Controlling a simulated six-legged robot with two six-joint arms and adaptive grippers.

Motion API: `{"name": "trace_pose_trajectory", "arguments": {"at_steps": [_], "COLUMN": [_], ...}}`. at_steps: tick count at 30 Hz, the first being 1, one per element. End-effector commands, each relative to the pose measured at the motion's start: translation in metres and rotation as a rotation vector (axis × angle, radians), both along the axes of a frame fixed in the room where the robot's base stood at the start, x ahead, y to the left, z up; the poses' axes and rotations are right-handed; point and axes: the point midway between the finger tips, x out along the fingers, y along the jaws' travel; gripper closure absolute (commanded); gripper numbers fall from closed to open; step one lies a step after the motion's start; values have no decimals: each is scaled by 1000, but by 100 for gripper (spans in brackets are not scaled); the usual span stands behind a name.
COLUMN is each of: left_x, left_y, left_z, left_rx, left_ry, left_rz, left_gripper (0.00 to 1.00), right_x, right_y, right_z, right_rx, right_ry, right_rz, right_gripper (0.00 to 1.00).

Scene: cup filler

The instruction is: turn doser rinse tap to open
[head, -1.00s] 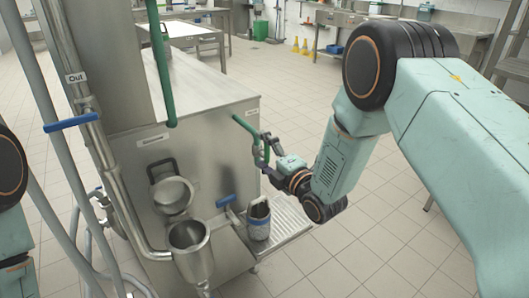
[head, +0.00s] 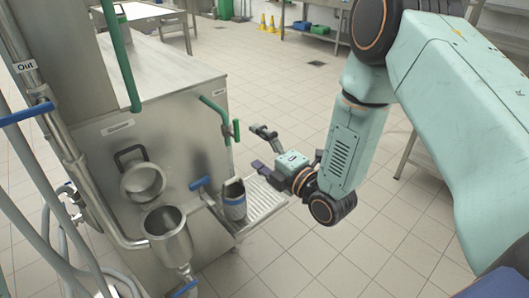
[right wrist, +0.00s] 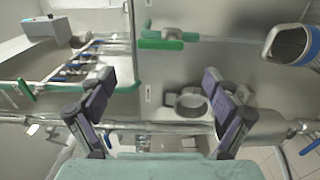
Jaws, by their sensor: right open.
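A green-handled tap (head: 236,130) sits at the free end of a short green pipe (head: 213,105) on the steel machine's right side. Its handle stands roughly upright in the head view. In the right wrist view a green handle (right wrist: 161,44) lies across the picture, beyond the fingers. I cannot read which label names the doser rinse tap. My right gripper (head: 258,150) is open and empty, right of the green tap and apart from it. Its two purple-padded fingers (right wrist: 158,88) are spread wide in the right wrist view. My left gripper is out of the picture.
Below the green tap are a blue-handled tap (head: 199,183), a grey cup (head: 234,200) and a ribbed drain tray (head: 265,197). A steel funnel (head: 168,235) and a round steel bowl (head: 143,182) are on the machine's front. Open tiled floor (head: 300,110) lies to the right.

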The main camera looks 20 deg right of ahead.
Motion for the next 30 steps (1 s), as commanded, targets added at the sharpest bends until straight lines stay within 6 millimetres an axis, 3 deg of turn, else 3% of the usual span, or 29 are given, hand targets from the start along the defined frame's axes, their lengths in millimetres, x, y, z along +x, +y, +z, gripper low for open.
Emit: {"name": "trace_pose_trajectory", "arguments": {"at_steps": [4,10,24,30], "left_x": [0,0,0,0], "left_y": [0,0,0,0], "left_z": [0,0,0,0], "left_rx": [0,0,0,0], "left_ry": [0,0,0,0], "left_rz": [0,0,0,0], "left_gripper": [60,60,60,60], "right_x": [-18,-26,-25,-7], "right_y": [-7,-9,-9,-2], "right_z": [0,0,0,0], "right_rx": [3,2,-1,-5], "right_ry": [1,-2,-1,-4], "right_rz": [-1,1,2,5], "right_gripper": [10,10,10,10]}}
